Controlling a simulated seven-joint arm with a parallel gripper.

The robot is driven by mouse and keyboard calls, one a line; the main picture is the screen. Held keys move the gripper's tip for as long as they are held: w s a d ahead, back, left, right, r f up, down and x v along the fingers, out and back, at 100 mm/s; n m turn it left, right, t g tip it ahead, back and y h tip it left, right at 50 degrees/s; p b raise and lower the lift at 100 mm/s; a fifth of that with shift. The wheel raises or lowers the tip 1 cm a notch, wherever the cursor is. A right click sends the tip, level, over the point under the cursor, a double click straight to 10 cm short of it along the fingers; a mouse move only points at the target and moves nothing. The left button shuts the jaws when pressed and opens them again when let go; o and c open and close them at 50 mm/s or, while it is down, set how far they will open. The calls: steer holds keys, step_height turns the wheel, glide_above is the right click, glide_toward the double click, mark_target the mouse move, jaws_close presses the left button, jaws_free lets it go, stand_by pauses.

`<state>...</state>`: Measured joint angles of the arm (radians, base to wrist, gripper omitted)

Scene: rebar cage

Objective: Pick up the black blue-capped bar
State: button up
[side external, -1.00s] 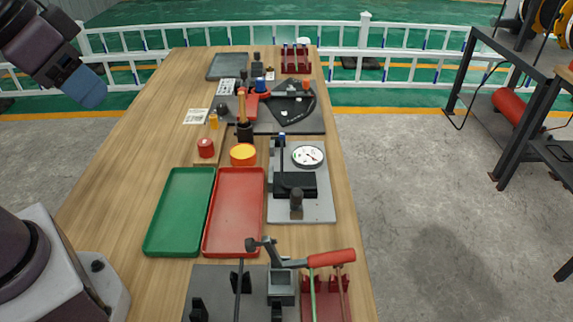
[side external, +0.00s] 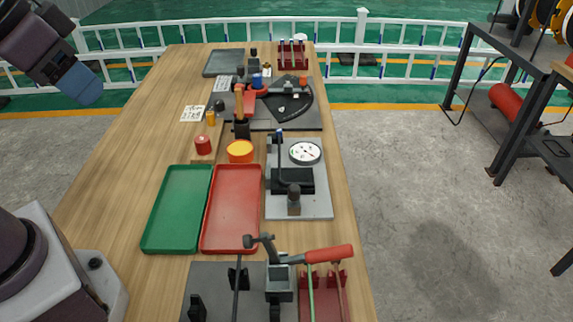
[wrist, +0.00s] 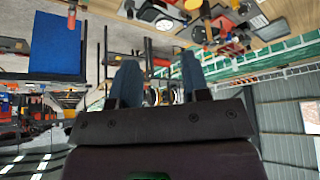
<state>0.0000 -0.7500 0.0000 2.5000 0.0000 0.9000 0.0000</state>
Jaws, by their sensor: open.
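A dark bar (side external: 237,285) lies lengthwise over black supports on the grey plate at the front of the table, in the side view. Its near end is cut off by the frame, so I cannot see a blue cap on it. A dark upright piece with a small blue tip (side external: 280,131) stands on the dial-gauge plate, but I cannot tell whether it is a bar. My gripper (side external: 82,86) is high at the upper left, far from both. The wrist view shows its two blue-grey fingers (wrist: 160,82) apart, with nothing held between them.
Green (side external: 177,208) and red (side external: 232,208) empty trays lie mid-table. A red-handled tool (side external: 328,254) sits above a red rack (side external: 311,300) with green and brownish bars. Another red rack (side external: 290,58) stands at the back.

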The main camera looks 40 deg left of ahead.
steer(key=shift+c, duration=0.4)
steer(key=m+g+h, duration=0.2)
steer(key=m+g, duration=0.2)
steer(key=m, duration=2.3)
glide_toward(279, 156)
steer(key=x, duration=0.8)
steer(key=shift+d+f, duration=0.1)
steer(key=shift+f, duration=0.05)
jaws_close()
